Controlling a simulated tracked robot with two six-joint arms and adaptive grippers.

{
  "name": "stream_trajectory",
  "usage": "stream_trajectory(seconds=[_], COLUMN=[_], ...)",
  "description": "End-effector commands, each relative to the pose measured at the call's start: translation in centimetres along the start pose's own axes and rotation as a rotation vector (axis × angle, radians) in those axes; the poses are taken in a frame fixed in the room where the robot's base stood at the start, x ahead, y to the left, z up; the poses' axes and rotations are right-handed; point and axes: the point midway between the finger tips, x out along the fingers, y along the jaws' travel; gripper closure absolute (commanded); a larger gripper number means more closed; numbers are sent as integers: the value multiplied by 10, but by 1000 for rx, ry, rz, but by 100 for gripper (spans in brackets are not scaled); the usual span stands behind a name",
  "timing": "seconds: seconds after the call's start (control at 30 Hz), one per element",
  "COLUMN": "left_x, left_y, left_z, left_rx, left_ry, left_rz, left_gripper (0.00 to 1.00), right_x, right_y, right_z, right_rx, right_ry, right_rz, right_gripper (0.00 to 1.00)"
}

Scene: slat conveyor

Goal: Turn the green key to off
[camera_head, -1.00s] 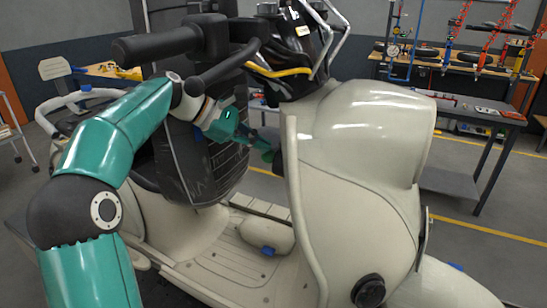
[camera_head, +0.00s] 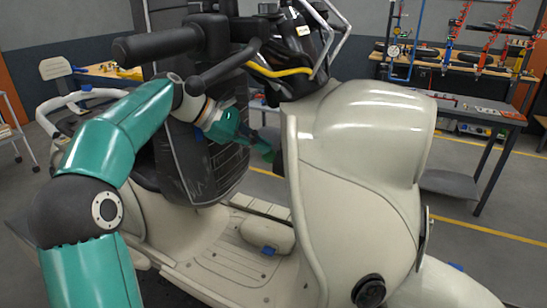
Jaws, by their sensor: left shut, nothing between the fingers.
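A cream scooter (camera_head: 345,150) fills the middle of the view. A small green piece, which looks like the green key (camera_head: 267,154), shows at the inner side of its front shield. It is partly hidden and too small to read its angle clearly. My left gripper (camera_head: 260,140) reaches in from the left under the handlebar. It is shut and empty, with its fingertips right beside the green key; I cannot tell if they touch it. My right gripper is not in view.
The black handlebar grip (camera_head: 160,44) and lever (camera_head: 225,67) hang above my left arm. A yellow cable (camera_head: 278,71) loops over the shield top. A dark ribbed panel (camera_head: 205,160) stands behind the gripper. Workbenches (camera_head: 470,110) stand farther back.

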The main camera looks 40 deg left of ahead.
Motion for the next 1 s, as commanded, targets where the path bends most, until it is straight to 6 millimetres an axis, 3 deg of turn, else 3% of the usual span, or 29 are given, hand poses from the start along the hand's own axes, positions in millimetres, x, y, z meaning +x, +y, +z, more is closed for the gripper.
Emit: stream_trajectory(seconds=[1.0], left_x=[9], left_y=[-2], left_z=[-9], left_rx=[-4], left_ry=[4], left_rz=[-8], left_gripper=[100], right_x=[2], right_y=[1], right_z=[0], right_rx=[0], right_ry=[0], right_rz=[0], right_gripper=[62])
